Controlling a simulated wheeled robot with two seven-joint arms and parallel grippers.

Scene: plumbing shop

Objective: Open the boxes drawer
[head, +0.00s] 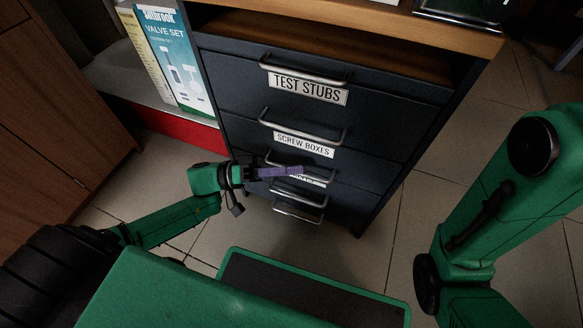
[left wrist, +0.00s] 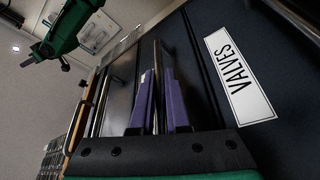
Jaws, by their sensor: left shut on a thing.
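The dark blue drawer cabinet (head: 235,95) stands in front of me with a column of drawers. The drawer labelled SCREW BOXES (head: 303,145) is second from the top, with a metal handle (head: 300,134) above its label, and looks closed. My left gripper (head: 290,171) is lower, at the third drawer, and partly covers that drawer's label. In the left wrist view its purple fingers (left wrist: 161,105) are shut on a bar handle (left wrist: 156,70). The label beside this handle reads VALVES (left wrist: 238,75).
The top drawer is labelled TEST STUBS (head: 307,88). A lower handle (head: 298,212) sits under my left gripper. A valve set box (head: 170,60) stands left of the cabinet. A wooden cupboard (head: 55,100) is at far left. Tiled floor (head: 430,205) is clear to the right.

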